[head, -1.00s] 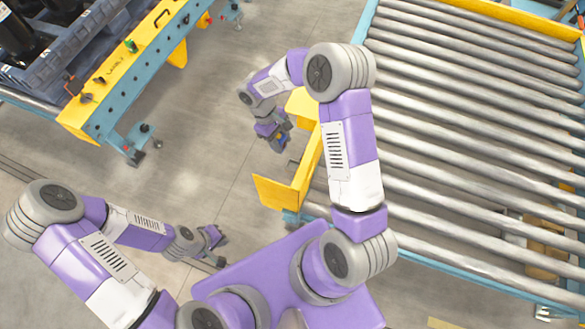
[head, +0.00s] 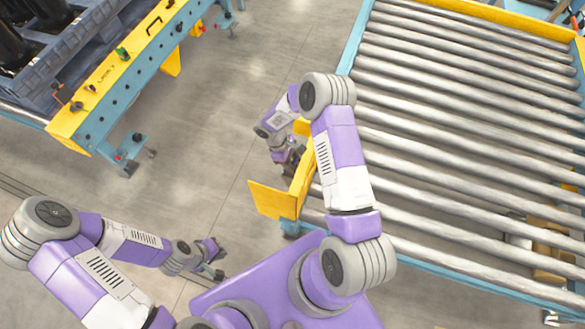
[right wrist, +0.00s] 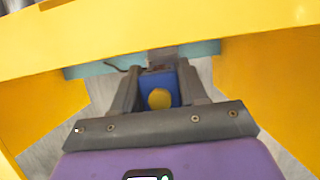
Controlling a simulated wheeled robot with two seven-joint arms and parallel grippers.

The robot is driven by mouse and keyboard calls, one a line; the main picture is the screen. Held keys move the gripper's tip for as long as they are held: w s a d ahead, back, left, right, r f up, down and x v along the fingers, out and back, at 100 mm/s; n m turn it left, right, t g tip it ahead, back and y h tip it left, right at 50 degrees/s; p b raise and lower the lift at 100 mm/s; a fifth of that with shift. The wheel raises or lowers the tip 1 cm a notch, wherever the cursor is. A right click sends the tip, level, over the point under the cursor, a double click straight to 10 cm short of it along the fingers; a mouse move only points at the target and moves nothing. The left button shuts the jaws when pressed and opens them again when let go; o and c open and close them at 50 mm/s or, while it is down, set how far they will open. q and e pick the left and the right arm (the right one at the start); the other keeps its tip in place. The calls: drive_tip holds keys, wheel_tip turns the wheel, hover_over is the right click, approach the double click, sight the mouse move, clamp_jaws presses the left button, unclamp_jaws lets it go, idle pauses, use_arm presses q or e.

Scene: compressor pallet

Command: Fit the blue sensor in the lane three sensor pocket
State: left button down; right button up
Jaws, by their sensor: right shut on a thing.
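The blue sensor (right wrist: 160,88), a small blue block with a round yellow face, sits between the fingers of my right gripper (right wrist: 158,84) in the right wrist view. The right gripper is shut on it. In the head view my right gripper (head: 291,160) is low beside the yellow end plates of the roller conveyor, partly behind them, and the sensor cannot be made out there. My left gripper (head: 217,261) is open and empty above the floor at lower left. I cannot make out the lane three sensor pocket in either view.
Yellow plates (head: 284,199) of the roller conveyor (head: 450,130) stand close to my right forearm. Yellow surfaces (right wrist: 60,45) surround the gripper in the wrist view. Another conveyor with a yellow beam (head: 113,72) and a grey pallet (head: 60,58) stands at upper left. Open floor lies between.

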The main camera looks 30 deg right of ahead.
wheel_tip(320, 180, down, 4)
drive_tip(key=shift+f+b, duration=0.2)
drive_tip(key=shift+b, duration=0.25)
drive_tip(key=shift+r, duration=0.1)
drive_tip(key=o, duration=1.2)
drive_tip(key=p+v, duration=0.2)
drive_tip(key=v, duration=1)
drive_tip(key=shift+r, duration=0.1)
